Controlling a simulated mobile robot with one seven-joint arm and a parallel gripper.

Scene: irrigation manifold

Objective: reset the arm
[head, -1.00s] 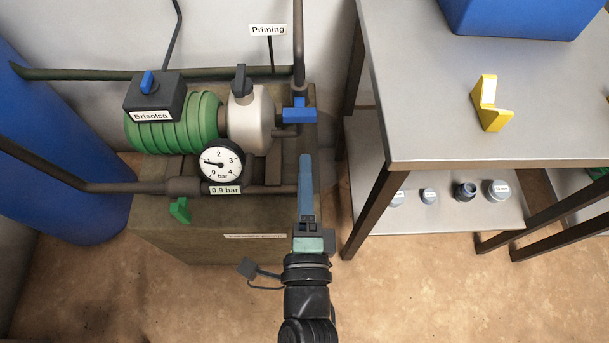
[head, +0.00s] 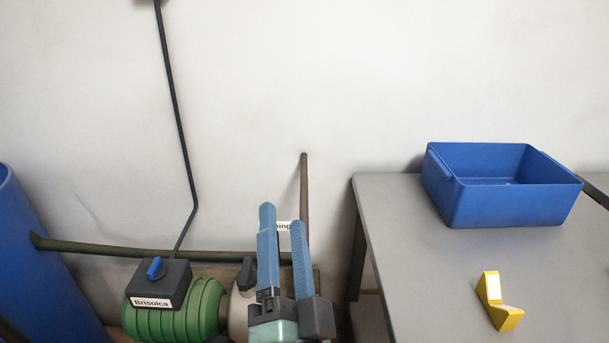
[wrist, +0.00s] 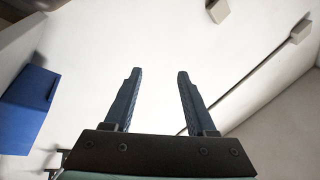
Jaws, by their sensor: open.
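My gripper (head: 283,222) is raised with its two blue fingers pointing up in the head view. In the wrist view my gripper (wrist: 154,75) shows its fingers apart with only pale wall and empty air between them. It holds nothing.
The green pump (head: 175,310) with its Brisolca switch box (head: 160,283) is at lower left, beside a blue tank (head: 45,270). At right, a grey table (head: 400,230) bears a blue bin (head: 505,205) and a yellow bracket (head: 497,303).

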